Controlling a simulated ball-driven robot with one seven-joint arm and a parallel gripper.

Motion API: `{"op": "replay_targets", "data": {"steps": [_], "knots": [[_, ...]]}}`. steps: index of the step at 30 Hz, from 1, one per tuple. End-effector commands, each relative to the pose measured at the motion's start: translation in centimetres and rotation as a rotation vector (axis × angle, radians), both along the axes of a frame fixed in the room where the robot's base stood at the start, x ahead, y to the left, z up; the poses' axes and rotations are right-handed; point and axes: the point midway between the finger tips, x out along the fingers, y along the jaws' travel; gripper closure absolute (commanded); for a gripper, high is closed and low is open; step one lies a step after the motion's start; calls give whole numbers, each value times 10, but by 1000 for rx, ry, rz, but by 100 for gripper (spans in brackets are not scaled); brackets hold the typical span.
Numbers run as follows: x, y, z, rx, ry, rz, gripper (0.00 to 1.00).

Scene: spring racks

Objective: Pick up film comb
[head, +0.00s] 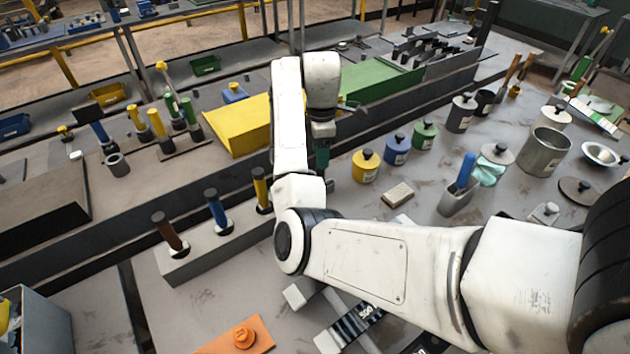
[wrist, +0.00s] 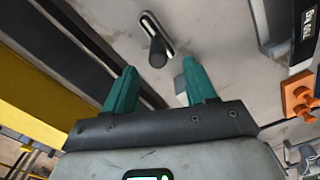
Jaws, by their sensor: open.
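My gripper (wrist: 159,65) is open and empty, its two green fingers apart. In the wrist view a dark round-topped handle (wrist: 157,50) stands in a pale-rimmed slot just beyond the gap between the fingertips, apart from them. I cannot tell whether it is the film comb. In the head view my gripper (head: 322,165) hangs past my arm's bend, partly hidden by it. A grey block (head: 195,258) holds a brown handle (head: 167,230), a blue handle (head: 216,207) and a yellow handle (head: 261,187). No thing is clearly recognisable as the film comb.
A dark rail runs behind the block, with a yellow ramp (head: 238,125) and green ramp (head: 385,82) beyond. Lidded pots, including a yellow one (head: 365,167), stand to the right. An orange knobbed piece (head: 240,338) lies in front. My arm hides part of the bench.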

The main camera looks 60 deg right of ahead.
Motion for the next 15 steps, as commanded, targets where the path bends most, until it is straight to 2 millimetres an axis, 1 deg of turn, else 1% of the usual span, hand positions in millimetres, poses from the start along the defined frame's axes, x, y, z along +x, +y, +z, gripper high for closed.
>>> {"op": "replay_targets", "data": {"steps": [1, 3, 11, 15], "knots": [[0, 0, -9, 1, 1, 1, 44], [0, 0, -17, 1, 1, 0, 44], [1, 0, -33, 2, 0, 1, 44], [1, -2, -53, 3, 1, 1, 44]]}}
